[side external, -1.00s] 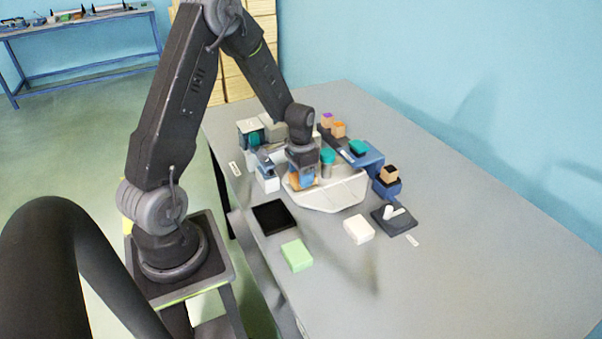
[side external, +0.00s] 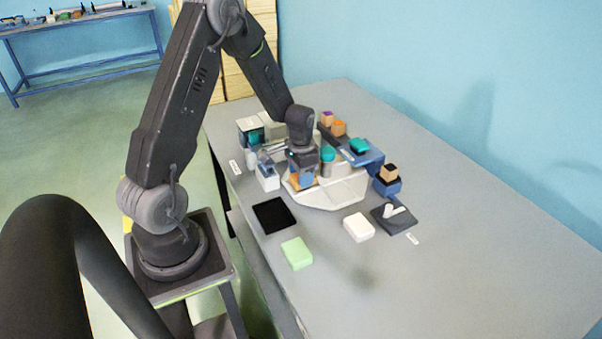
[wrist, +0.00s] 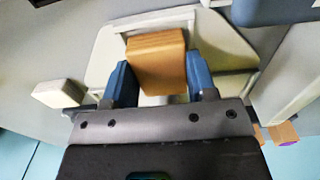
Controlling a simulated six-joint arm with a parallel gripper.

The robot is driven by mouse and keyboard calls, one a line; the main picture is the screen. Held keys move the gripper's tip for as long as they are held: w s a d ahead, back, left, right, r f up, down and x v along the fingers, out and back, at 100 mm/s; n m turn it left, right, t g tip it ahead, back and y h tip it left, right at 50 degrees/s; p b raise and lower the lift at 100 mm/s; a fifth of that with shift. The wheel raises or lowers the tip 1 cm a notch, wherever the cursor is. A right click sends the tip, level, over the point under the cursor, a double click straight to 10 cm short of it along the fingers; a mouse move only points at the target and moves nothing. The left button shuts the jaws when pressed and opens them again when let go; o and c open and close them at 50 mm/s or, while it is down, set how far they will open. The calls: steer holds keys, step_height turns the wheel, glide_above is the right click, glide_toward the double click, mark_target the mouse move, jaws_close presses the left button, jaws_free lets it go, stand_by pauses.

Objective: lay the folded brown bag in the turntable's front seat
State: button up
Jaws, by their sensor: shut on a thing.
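The folded brown bag (wrist: 157,62) is a small tan block held between the blue fingers of my gripper (wrist: 159,78) in the wrist view. In the side view the bag (side external: 306,183) shows low under my gripper (side external: 303,172), at the near left part of the turntable. The turntable (side external: 338,194) is a pale, many-sided plate with raised dividers. In the wrist view its pale surface (wrist: 108,48) lies around and behind the bag. I cannot tell whether the bag touches the seat floor. My gripper and wrist hide part of the turntable's far side.
A grey cylinder with a teal top (side external: 327,163) stands just right of my gripper. A white-and-blue dispenser (side external: 267,172) is close on the left. A black tray (side external: 272,215), green block (side external: 296,253) and white block (side external: 358,227) lie in front.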

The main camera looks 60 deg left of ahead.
steer(key=shift+f, duration=0.3)
steer(key=o, duration=1)
steer(key=shift+r, duration=0.1)
step_height(320, 180, up, 13)
steer(key=s+d+r+t, duration=0.3)
steer(key=s+d+r, duration=0.2)
steer(key=d+r, duration=0.6)
steer(key=s+d+t, duration=0.1)
steer(key=s+d, duration=0.2)
steer(key=s+d+r, duration=0.1)
steer(key=s+d, duration=0.2)
steer(key=s+d+r+t, duration=0.1)
steer(key=s+d, duration=0.2)
steer(key=shift+s+r+t, duration=0.1)
steer(key=shift+s+t, duration=0.2)
steer(key=shift+s, duration=0.05)
